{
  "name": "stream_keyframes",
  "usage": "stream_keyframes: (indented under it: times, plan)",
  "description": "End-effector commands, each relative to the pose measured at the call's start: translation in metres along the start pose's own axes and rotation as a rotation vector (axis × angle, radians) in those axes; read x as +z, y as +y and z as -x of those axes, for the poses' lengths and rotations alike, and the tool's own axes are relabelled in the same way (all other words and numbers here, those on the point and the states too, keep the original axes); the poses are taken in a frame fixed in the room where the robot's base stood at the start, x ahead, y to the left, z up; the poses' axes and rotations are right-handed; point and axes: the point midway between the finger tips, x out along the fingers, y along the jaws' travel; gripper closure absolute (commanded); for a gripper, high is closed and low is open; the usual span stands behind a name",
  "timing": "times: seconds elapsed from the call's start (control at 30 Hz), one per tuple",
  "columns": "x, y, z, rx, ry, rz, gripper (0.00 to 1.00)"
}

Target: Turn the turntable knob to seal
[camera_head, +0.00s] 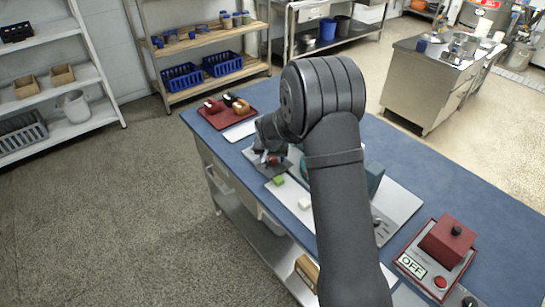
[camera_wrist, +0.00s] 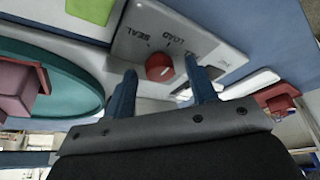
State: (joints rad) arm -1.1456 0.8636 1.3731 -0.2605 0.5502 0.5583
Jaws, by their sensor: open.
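The red knob (camera_wrist: 159,67) sits on a light grey plate (camera_wrist: 215,52) marked SEAL and LOAD in the wrist view. Which label the knob points to is not clear. My gripper (camera_wrist: 160,65) is open, with one finger on either side of the knob in the picture; contact cannot be told. In the head view my gripper (camera_head: 271,157) is over the plate, and my arm hides part of the area. The teal round turntable (camera_wrist: 75,88) lies to the left in the wrist view, with a pink block (camera_wrist: 18,88) over it.
A red box with an OFF sign (camera_head: 412,267) stands at right. A dark red tray (camera_head: 222,119) holds items at the far left end.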

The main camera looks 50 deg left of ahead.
Motion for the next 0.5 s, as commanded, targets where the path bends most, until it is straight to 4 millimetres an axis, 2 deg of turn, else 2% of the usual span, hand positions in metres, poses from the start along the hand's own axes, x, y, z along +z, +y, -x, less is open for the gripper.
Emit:
stream_keyframes:
  times: [0.03,0.23,0.5]
  plan:
    - [0.0000,0.0000,0.0001,0.000,0.000,0.000,0.54]
    - [0.0000,0.0000,0.0002,0.000,0.000,0.000,0.93]
    - [0.0000,0.0005,0.0003,-0.007,0.000,0.017,0.93]
